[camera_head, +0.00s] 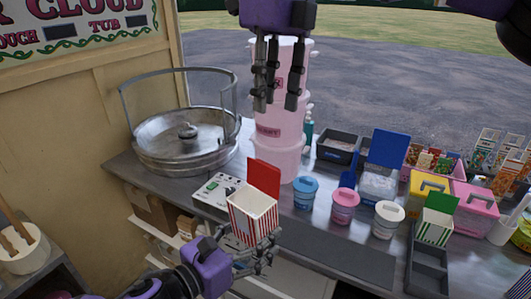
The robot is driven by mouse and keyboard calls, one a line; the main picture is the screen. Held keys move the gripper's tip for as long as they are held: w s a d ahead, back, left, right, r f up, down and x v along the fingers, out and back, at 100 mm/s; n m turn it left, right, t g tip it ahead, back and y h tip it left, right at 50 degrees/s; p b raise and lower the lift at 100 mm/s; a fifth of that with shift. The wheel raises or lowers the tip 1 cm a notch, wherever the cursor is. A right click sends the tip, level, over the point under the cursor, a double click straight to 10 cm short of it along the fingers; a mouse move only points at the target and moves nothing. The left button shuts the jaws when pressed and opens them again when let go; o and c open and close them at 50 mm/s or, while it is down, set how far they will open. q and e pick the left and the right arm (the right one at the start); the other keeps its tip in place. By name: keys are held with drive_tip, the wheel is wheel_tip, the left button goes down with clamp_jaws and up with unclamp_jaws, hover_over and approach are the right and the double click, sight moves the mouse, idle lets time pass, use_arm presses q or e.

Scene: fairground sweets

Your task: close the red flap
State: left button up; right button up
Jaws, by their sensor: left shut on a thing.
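The red flap (264,177) stands up, open, at the back edge of a red-and-white striped box (252,219). The top of the box is open and its pale inside shows. My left gripper (258,250) is shut on the striped box at its lower part, holding it at the counter's front edge. My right gripper (277,92) hangs fingers down, above and behind the flap, in front of the pink stacked tubs. Its fingers are apart with nothing seen between them.
A metal candy-floss pan (187,146) stands at the left, with a control panel (217,188) before it. Blue (306,193), pink (345,206) and white (388,219) tubs stand to the right. A green-flapped striped box (436,226) stands farther right. A dark mat (335,254) lies bare in front.

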sight(265, 163)
drive_tip(key=f, duration=0.8)
drive_tip(key=s+f, duration=0.1)
drive_tip(key=f, duration=0.2)
drive_tip(key=shift+a+f, duration=0.4)
clamp_jaws()
